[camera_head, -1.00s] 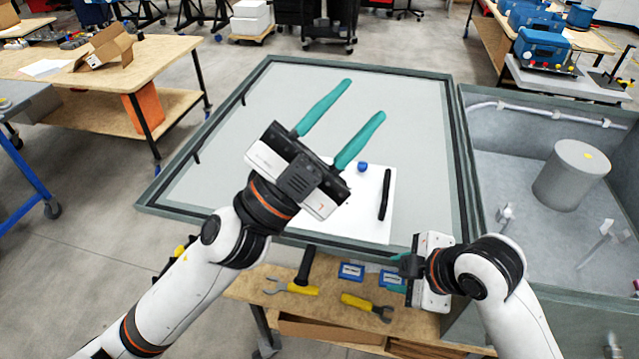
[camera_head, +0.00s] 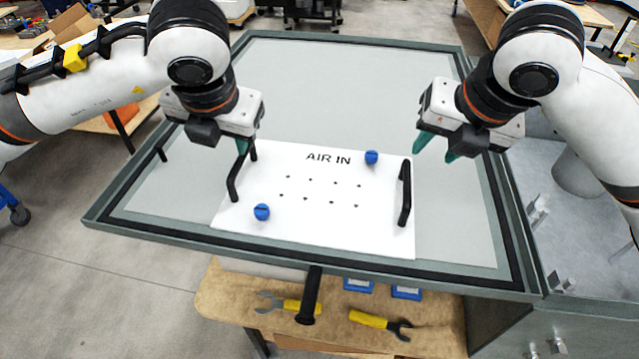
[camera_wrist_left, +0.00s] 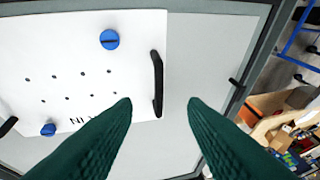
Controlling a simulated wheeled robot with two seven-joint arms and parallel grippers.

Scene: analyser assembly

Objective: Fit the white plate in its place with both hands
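The white plate (camera_head: 300,222), marked AIR IN, lies on the grey panel (camera_head: 330,85), with a black handle at each side and two blue knobs. I cannot tell whether it is seated. My left gripper (camera_head: 245,147) is at the upper end of the left handle (camera_head: 232,182). In the left wrist view its teal fingers (camera_wrist_left: 160,104) are apart, and the handle (camera_wrist_left: 157,85) shows between and beyond the tips, not clasped. My right gripper (camera_head: 437,149) is open and empty, right of and above the right handle (camera_head: 405,195). The plate (camera_wrist_left: 60,85) also shows in the wrist view.
A dark raised frame (camera_head: 300,262) borders the panel. A wooden shelf (camera_head: 230,310) below the front edge holds yellow-handled tools (camera_head: 368,319) and blue boxes (camera_head: 358,285). A grey bin (camera_head: 565,240) stands at the right. The far panel area is clear.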

